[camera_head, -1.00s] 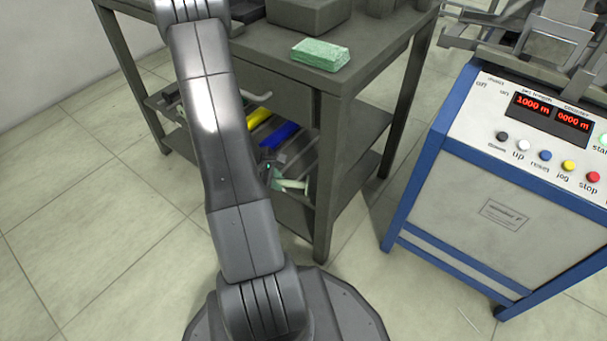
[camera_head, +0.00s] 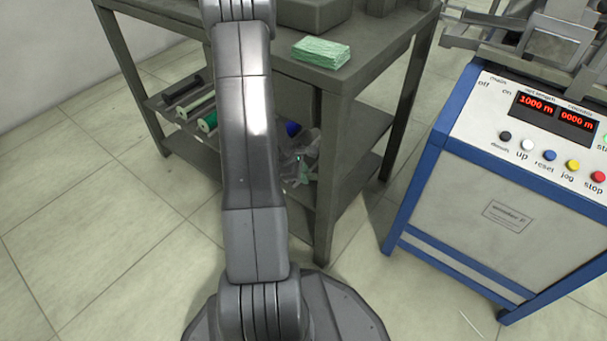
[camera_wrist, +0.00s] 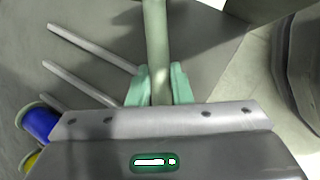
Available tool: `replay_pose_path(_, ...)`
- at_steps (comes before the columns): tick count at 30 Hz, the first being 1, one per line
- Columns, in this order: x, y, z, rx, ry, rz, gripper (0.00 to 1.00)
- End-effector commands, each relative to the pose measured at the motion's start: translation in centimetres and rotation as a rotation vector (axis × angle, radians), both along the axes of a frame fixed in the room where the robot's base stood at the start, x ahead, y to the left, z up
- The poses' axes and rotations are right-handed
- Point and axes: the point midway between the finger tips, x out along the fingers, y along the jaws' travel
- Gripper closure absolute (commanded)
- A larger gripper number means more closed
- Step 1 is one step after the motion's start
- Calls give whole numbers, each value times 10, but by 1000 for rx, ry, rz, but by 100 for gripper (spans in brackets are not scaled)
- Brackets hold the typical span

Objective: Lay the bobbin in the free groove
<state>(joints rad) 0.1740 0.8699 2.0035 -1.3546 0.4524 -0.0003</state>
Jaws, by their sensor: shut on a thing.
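My gripper (camera_wrist: 161,84) has mint-green fingers shut around a pale grey-green bobbin (camera_wrist: 157,40), which runs away from the jaws in the wrist view. In the head view my gripper (camera_head: 303,172) is at the right part of the lower shelf, partly behind my arm; the held bobbin is hard to make out there. Bare pale divider bars (camera_wrist: 92,49) lie left of the held bobbin in the wrist view, with empty grooves between them. A blue bobbin (camera_wrist: 40,123) lies beyond them at the lower left. Whether the held bobbin touches the rack cannot be told.
Black (camera_head: 183,86), cream (camera_head: 199,105) and green (camera_head: 208,122) bobbins lie at the rack's left. A yellow bobbin (camera_wrist: 33,163) shows in the wrist view. The bench's front leg (camera_head: 324,190) stands close to my gripper. A blue-framed winder (camera_head: 495,205) stands right.

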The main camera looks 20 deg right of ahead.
Motion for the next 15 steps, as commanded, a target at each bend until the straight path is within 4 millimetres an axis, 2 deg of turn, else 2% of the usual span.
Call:
replay_pose_path(5,0,0,-4,0,0,0,100)
replay_pose_path(6,0,0,-4,0,0,0,78)
replay_pose_path(9,0,0,-3,0,0,0,60)
replay_pose_path(15,0,0,-3,0,0,0,60)
